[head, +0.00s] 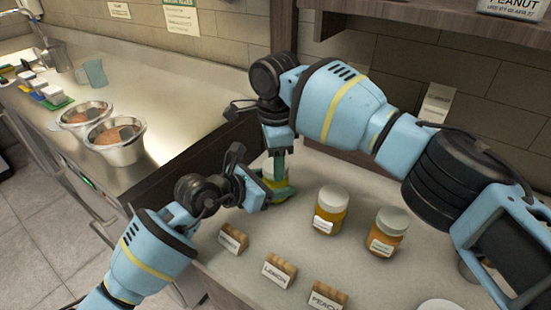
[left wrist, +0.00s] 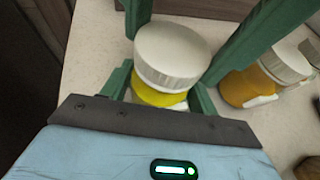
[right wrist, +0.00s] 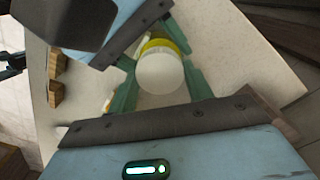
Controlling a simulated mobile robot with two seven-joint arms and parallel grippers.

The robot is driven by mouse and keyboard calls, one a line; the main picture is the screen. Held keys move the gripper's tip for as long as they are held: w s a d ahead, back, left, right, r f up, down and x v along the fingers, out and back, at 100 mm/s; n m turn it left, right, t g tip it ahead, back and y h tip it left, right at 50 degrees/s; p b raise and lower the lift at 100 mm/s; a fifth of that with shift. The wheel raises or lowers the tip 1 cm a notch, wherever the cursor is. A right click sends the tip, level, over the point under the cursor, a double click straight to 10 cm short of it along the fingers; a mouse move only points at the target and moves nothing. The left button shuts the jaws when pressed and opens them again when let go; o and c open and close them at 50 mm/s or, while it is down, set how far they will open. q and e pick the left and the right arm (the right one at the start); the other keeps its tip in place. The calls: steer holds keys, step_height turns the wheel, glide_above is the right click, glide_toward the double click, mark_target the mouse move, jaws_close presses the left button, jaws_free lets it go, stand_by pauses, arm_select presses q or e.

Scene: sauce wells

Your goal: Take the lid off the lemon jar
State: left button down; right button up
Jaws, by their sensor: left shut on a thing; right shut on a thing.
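The lemon jar, a yellow jar (head: 273,182), stands on the counter, mostly hidden by my grippers in the head view. Its yellow body (left wrist: 158,98) and white lid (left wrist: 170,55) show in the left wrist view. My left gripper (head: 272,192) is shut on the jar's body from the side. My right gripper (head: 277,165) comes from above and is shut on the lid; its green fingers flank the lid (right wrist: 160,73) in the right wrist view. The lid is directly over the body; I cannot tell whether a gap lies between them.
Two orange jars with pale lids (head: 331,208) (head: 390,230) stand to the right. Wooden label blocks (head: 233,238) (head: 279,270) (head: 328,295) line the front; the middle one reads LEMON. Metal pans (head: 115,140) sit on the left counter. A white plate (head: 440,305) is at the lower right.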

steer(key=n, duration=2.9)
steer(key=shift+r, duration=0.1)
steer(key=n, duration=1.2)
steer(key=shift+n, duration=0.3)
steer(key=n, duration=0.5)
